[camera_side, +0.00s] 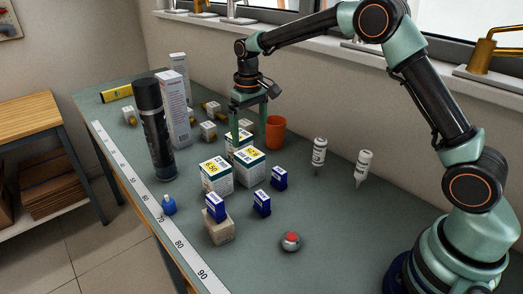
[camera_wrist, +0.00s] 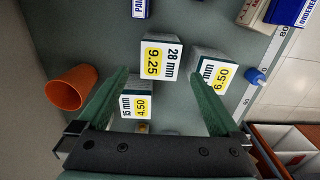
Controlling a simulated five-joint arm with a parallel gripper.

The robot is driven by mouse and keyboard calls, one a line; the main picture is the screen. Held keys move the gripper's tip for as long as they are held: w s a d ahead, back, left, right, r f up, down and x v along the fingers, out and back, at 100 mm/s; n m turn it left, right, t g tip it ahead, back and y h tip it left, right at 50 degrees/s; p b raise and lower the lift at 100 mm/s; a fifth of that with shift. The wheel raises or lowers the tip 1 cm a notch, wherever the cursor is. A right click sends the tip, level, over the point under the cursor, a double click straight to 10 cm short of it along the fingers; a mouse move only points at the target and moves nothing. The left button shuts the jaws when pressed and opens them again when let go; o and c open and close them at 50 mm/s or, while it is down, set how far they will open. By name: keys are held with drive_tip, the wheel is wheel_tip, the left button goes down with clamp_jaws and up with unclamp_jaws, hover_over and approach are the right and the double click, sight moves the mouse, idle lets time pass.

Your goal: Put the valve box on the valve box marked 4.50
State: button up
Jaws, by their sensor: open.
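Three white valve boxes with yellow price labels stand close together on the bench. The box marked 4.50 (camera_wrist: 138,105) is rearmost in the side view (camera_side: 239,140). The box marked 9.25 (camera_wrist: 160,58) stands in front of it (camera_side: 249,169). The box marked 6.50 (camera_wrist: 211,73) is at the left in the side view (camera_side: 217,177). My gripper (camera_wrist: 160,75) is open and empty, pointing down by the boxes; it also shows in the side view (camera_side: 249,128). In the wrist view, the left finger partly covers the 4.50 box and the right finger overlaps the 6.50 box's edge.
An orange cup (camera_side: 276,131) stands close behind the boxes. A black spray can (camera_side: 154,130) and tall white cartons (camera_side: 176,108) are to their left.

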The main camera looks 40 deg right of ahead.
drive_tip(key=s+d+r+t, duration=0.2)
drive_tip(key=s+r+t, duration=0.2)
drive_tip(key=s+r, duration=1.05)
drive_tip(key=s+f+t, duration=0.1)
drive_tip(key=s+f, duration=0.2)
drive_tip(key=s, duration=0.5)
drive_tip(key=shift+s+t, duration=0.3)
drive_tip(key=shift+s, duration=0.05)
drive_tip(key=m+t, duration=0.2)
drive_tip(key=t, duration=0.1)
approach(252, 155)
drive_tip(key=w+f+m+t, duration=0.1)
drive_tip(key=w+f+t, duration=0.1)
drive_tip(key=w+f, duration=0.1)
drive_tip(key=w+f+t, duration=0.2)
drive_tip(key=w+f, duration=0.1)
drive_tip(key=f, duration=0.1)
drive_tip(key=shift+m, duration=0.4)
drive_tip(key=shift+x, duration=2.65)
